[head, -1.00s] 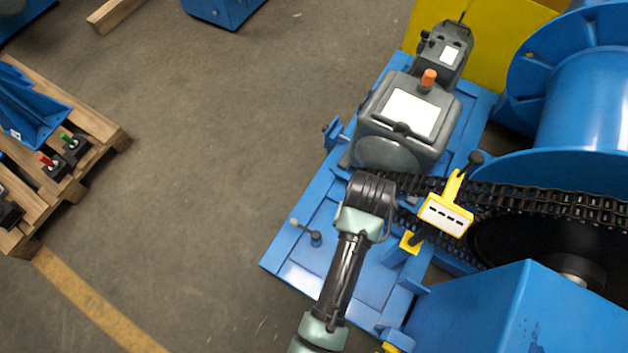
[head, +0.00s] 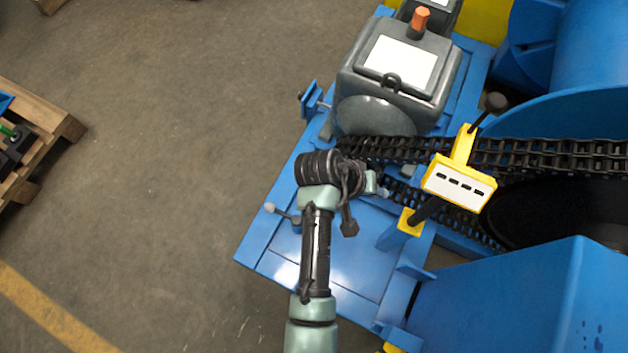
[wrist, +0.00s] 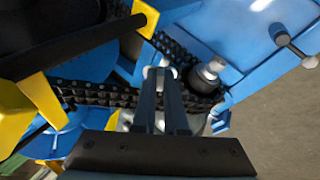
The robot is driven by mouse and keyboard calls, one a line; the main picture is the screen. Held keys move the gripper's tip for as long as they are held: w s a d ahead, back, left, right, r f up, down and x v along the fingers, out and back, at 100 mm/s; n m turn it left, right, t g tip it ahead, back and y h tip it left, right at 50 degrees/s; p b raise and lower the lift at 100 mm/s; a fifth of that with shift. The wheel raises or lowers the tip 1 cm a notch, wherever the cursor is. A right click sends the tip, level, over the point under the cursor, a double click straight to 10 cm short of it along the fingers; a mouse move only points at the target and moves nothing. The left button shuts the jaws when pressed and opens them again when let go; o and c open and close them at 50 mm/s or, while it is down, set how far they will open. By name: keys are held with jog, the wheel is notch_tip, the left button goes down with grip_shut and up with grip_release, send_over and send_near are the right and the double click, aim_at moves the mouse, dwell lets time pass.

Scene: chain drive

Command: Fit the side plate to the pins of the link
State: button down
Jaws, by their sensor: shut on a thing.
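My gripper (wrist: 160,78) is shut in the wrist view. At its fingertips is a small light-grey piece (wrist: 153,71), which seems to be the side plate, mostly hidden by the fingers. The black roller chain (wrist: 95,93) runs from the left to just behind the fingertips, beside a round metal shaft end (wrist: 208,71). In the head view my gripper (head: 378,182) is at the left end of the chain (head: 540,153), between its upper and lower strands. The link and its pins cannot be made out, and I cannot tell whether the plate touches them.
A grey motor housing (head: 395,75) stands above the gripper on the blue base frame (head: 290,250). A small ball-ended lever (head: 283,213) is at the left. Open floor (head: 160,170) lies further left.

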jog(key=w+a+f+n+t+h+b, duration=0.1)
jog(key=w+f+n+t+h+b, duration=0.15)
jog(key=f+b, duration=0.4)
jog(key=w+f+n+t+h+b, duration=0.2)
jog(key=f+t+b, duration=0.25)
jog(key=b, duration=0.35)
jog(key=w+a+f+n+t+y+b, duration=0.1)
jog(key=a+f+n+t+y+b, duration=0.2)
jog(key=a+f+b, duration=0.7)
jog(key=a+n+t+b, duration=0.1)
jog(key=n+t+b, duration=0.1)
jog(key=t+b, duration=0.2)
jog(key=shift+w+a+f+t, duration=0.3)
jog(key=shift+w+a, duration=0.05)
jog(key=shift+y, duration=0.25)
jog(key=shift+f+b, duration=0.1)
jog(key=shift+b, duration=0.35)
jog(key=shift+b+x, duration=1)
jog(key=shift+x, duration=1.9)
jog(key=shift+d, duration=0.1)
jog(key=shift+s+b, duration=0.1)
jog(key=shift+b, duration=0.6)
